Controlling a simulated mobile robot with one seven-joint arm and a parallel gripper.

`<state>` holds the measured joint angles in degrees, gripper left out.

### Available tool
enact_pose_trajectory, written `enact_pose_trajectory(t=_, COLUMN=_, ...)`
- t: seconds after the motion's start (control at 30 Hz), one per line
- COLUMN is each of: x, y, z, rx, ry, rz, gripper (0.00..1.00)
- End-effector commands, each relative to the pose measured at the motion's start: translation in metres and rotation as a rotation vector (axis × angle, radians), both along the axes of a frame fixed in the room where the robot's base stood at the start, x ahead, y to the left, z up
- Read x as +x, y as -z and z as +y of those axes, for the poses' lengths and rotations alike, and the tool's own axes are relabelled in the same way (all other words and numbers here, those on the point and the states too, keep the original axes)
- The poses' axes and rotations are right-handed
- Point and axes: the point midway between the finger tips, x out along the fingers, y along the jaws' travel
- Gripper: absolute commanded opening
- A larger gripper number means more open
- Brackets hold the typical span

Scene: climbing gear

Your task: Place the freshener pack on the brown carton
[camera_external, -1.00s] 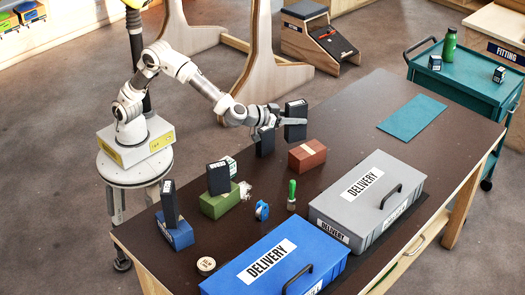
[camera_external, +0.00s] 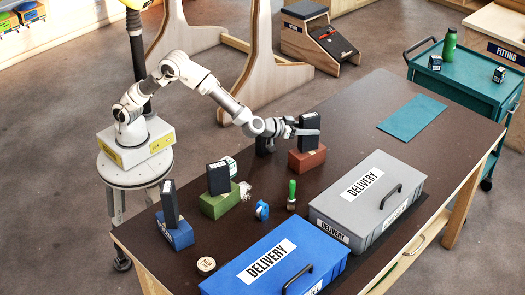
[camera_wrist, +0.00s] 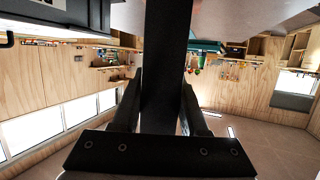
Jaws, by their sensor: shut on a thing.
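The freshener pack, a tall black box (camera_external: 310,122), is held upright in my gripper (camera_external: 304,132). It stands directly over the brown carton (camera_external: 307,162), a low reddish-brown box on the table. The pack's lower end meets the carton's top in the picture; I cannot tell whether it rests on it or hangs just above. In the wrist view the dark pack (camera_wrist: 166,50) is between the two fingers of my gripper (camera_wrist: 160,105), which are shut on it. The carton does not show in the wrist view.
Dark packs stand on a green box (camera_external: 215,206) and a blue box (camera_external: 177,236). A grey delivery box (camera_external: 345,208) and a blue one (camera_external: 255,280) lie nearer the front. The table's right part is fairly clear.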

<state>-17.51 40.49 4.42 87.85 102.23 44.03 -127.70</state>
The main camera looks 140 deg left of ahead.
Motion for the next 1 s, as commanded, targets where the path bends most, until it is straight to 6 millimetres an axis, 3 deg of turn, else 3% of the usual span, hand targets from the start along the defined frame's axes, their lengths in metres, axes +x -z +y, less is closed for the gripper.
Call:
enact_pose_trajectory(t=0.27, x=0.000, y=0.003, z=0.000, rx=0.001, ry=0.000, rz=0.000, gripper=0.00)
enact_pose_trajectory(t=0.3, x=0.000, y=0.002, z=0.000, rx=0.000, ry=0.000, rz=0.000, gripper=0.47)
enact_pose_trajectory(t=0.47, x=0.000, y=0.002, z=0.000, rx=0.000, ry=0.000, rz=0.000, gripper=0.73)
enact_pose_trajectory(t=0.9, x=0.000, y=-0.004, z=0.000, rx=-0.001, ry=0.000, rz=0.001, gripper=0.73)
enact_pose_trajectory(t=1.0, x=-0.006, y=-0.007, z=-0.019, rx=0.000, ry=0.004, rz=-0.001, gripper=0.73)
